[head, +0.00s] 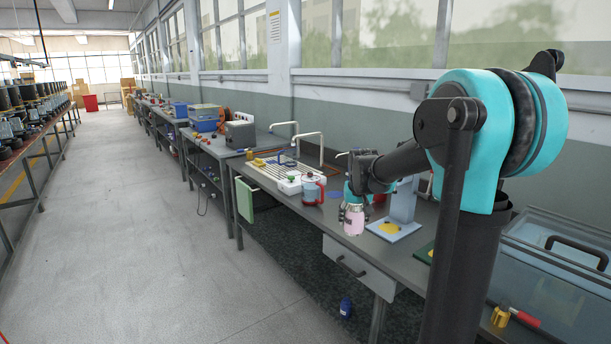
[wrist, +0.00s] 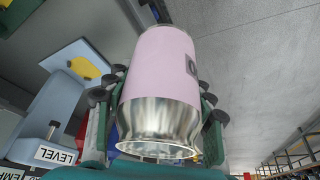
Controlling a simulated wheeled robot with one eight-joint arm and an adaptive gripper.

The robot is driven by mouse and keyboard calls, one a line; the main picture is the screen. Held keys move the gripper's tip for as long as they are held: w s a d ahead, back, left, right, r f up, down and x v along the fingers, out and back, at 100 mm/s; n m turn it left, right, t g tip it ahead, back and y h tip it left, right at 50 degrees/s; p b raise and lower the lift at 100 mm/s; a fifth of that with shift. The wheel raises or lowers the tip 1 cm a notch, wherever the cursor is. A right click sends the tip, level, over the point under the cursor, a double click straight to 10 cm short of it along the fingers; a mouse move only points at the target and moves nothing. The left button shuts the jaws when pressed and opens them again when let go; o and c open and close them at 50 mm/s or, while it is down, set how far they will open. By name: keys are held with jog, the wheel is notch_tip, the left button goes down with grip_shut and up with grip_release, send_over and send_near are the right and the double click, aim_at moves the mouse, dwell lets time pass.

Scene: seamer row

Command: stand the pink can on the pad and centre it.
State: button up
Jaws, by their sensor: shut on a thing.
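My gripper (head: 354,211) is shut on the pink can (head: 353,221), which hangs in the air by the bench's front edge. In the wrist view the can (wrist: 165,65) sits between the dark finger pads, its bare silver end towards the camera. In the head view it looks roughly upright. A yellow pad (head: 390,228) lies on the base of a light blue stand, just right of the can and apart from it. The pad also shows in the wrist view (wrist: 84,68), beside the can. A label on the stand reads LEVEL.
A green plate (head: 425,253) with a yellow patch lies partly behind my arm. A clear blue case (head: 560,265) is at right. A dark blue bottle (head: 345,307) stands below the bench.

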jog(key=s+d+f, duration=0.1)
jog(key=s+f, duration=0.1)
jog(key=f, duration=1)
jog(key=s+d+f, duration=0.2)
jog(key=f, duration=1)
jog(key=shift+s+f, duration=0.2)
jog(key=shift+s, duration=0.1)
